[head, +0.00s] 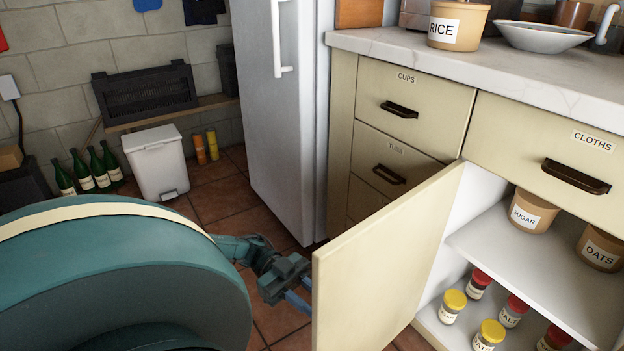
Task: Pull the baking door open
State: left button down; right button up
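The cream cabinet door (385,265) stands wide open, swung out to the left of its opening, with its plain inner face toward me. No label shows on this face, and its outer face and handle are hidden. My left gripper (297,298) is low, just left of the door's free edge, on the outer side. Its fingers are small and partly cut off from view by the door, so I cannot tell whether they are open or touching it. My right gripper is not in view.
The open cabinet holds a sugar tub (532,212), an oats tub (601,248) and several jars with red or yellow lids. A drawer column (415,85) and a white fridge (283,120) stand behind the door. Tiled floor (215,205) is clear left of the fridge.

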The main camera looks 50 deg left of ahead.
pick_arm(q)
jog(key=c, duration=1.3)
grip_release()
jog(key=shift+w, duration=0.3)
jog(key=shift+o, duration=0.8)
jog(key=shift+s, duration=0.1)
jog(key=s+a+b, duration=0.1)
jog(key=a+b, duration=0.1)
jog(key=a, duration=1.1)
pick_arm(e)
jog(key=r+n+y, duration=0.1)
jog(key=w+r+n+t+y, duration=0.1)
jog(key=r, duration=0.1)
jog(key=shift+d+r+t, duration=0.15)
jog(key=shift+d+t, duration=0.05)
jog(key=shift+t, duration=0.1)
pick_arm(q)
jog(key=shift+s+r, duration=0.1)
jog(key=shift+r, duration=0.05)
